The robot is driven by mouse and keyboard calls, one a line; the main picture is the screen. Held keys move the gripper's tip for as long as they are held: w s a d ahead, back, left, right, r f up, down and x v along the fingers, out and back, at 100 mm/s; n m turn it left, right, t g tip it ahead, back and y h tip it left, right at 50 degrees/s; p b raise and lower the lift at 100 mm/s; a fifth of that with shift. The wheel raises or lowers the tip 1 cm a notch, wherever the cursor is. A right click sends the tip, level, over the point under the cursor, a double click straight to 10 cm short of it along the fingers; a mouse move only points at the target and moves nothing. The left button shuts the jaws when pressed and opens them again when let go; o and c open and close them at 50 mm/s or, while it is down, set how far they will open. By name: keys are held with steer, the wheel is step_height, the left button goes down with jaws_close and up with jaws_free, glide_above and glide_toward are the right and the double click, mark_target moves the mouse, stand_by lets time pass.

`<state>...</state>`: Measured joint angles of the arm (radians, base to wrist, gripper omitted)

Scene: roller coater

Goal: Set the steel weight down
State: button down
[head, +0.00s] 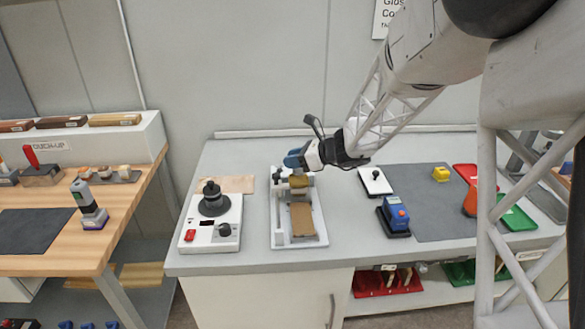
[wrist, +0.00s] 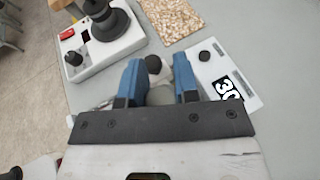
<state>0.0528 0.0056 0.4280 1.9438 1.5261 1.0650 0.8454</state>
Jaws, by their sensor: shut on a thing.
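My gripper (head: 293,160) is over the back end of the roller coater (head: 275,228), a white frame with a tan block (head: 302,218) lying in it. In the wrist view, my blue fingers (wrist: 158,78) are shut on a grey rounded piece, the steel weight (wrist: 160,94), which shows only partly between them. In the head view the weight cannot be made out clearly at the fingertips. Whether it touches the coater below cannot be told. A black knob (wrist: 153,64) shows just beyond the fingers.
A white device with a black stacked top (head: 213,203) stands left of the coater, with a speckled board (head: 238,184) behind it. To the right are a small white box (head: 375,181), a blue instrument (head: 396,213) and a grey mat (head: 445,215) with clear room.

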steer(key=shift+w+a+f, duration=0.1)
steer(key=shift+w, duration=0.4)
steer(key=shift+s+f, duration=0.1)
steer(key=shift+f, duration=1.55)
steer(key=shift+f, duration=0.15)
steer(key=c, duration=0.9)
jaws_free()
steer(key=shift+o, duration=0.2)
steer(key=v, duration=1.2)
steer(key=shift+s, duration=0.1)
